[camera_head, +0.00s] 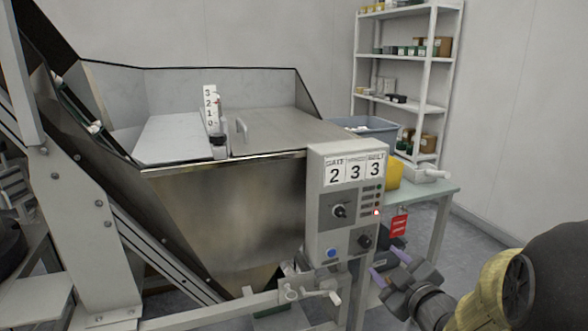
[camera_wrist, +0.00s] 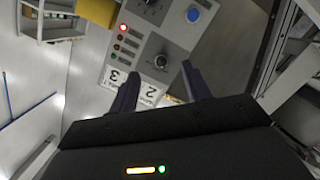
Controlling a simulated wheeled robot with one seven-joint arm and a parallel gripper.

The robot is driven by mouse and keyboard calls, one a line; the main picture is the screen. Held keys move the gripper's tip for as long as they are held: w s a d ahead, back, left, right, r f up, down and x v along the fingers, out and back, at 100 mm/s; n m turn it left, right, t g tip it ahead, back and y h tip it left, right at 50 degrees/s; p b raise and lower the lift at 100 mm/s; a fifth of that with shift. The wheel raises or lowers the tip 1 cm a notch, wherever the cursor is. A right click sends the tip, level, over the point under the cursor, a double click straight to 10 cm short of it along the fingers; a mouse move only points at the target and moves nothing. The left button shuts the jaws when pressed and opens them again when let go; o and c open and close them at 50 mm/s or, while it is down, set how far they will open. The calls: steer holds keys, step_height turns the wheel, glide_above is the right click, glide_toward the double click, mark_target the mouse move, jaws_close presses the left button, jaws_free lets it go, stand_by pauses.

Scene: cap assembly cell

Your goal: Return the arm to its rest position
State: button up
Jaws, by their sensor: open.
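My gripper (camera_head: 389,278) is at the lower right in the head view, below and to the right of the grey control box (camera_head: 345,195). In the wrist view its two dark purple fingers (camera_wrist: 158,88) stand apart with nothing between them. The control box (camera_wrist: 172,25) is beyond the fingertips there, with dark knobs, a blue button and a lit red lamp. I cannot tell the exact gap between fingers and box. The number cards on the box read 2, 3, 3. My arm reaches in from the right edge.
A steel hopper (camera_head: 225,205) with a lid and a numbered scale (camera_head: 210,107) stands left of the box. A green-topped table (camera_head: 440,188) with a blue-grey bin (camera_head: 372,130) is behind. A red tag (camera_head: 399,226) hangs near the gripper. Shelves (camera_head: 400,100) stand at the back wall.

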steer(key=s+a+f+m+g+h+p, duration=0.4)
steer(key=s+a+f+m+g, duration=0.2)
steer(key=s+f+m+g, duration=0.6)
step_height(320, 180, up, 39)
steer(key=s+n+g+p, duration=0.1)
steer(key=s+p, duration=0.1)
steer(key=p, duration=3.5)
steer(key=shift+a+y+p, duration=0.3)
steer(key=shift+p, duration=0.1)
